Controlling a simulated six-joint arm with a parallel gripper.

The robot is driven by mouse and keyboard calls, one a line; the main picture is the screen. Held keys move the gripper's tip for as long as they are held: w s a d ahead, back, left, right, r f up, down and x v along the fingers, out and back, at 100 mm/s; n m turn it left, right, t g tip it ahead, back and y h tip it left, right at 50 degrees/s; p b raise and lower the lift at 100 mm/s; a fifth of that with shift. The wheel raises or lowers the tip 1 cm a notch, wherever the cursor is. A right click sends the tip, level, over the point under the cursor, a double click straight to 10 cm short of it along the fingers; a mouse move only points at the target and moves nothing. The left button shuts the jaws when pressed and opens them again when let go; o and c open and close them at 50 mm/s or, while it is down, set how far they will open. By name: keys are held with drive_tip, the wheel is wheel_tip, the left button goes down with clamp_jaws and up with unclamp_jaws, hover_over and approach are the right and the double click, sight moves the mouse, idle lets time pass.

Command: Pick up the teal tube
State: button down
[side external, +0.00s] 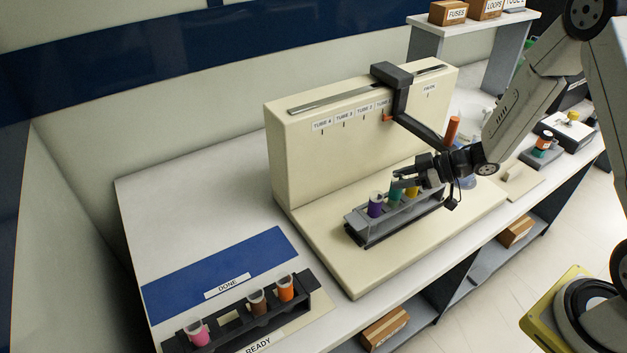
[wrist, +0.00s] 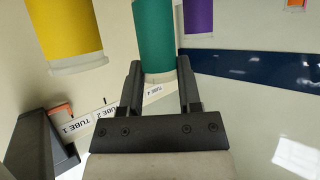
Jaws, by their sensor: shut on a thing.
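The teal tube (side external: 396,194) stands upright at the grey rack (side external: 372,229) on the cream machine, between a purple tube (side external: 375,204) and a yellow tube (side external: 412,190). My gripper (side external: 400,183) comes in from the right and is shut on the teal tube near its top. In the wrist view the teal tube (wrist: 155,38) sits between my two fingers (wrist: 160,80). The yellow tube (wrist: 66,30) and purple tube (wrist: 198,16) show on either side, apart from the fingers. I cannot tell whether the teal tube's lower end is clear of its slot.
The machine's dark overhead arm (side external: 418,130) reaches close behind my gripper. An orange tube (side external: 452,130) stands behind my wrist. A black rack (side external: 240,322) with pink, brown and orange tubes is at the front left. The blue DONE mat (side external: 215,270) is clear.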

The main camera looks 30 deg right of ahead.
drive_tip(key=shift+r, duration=3.8)
drive_tip(key=shift+r, duration=0.1)
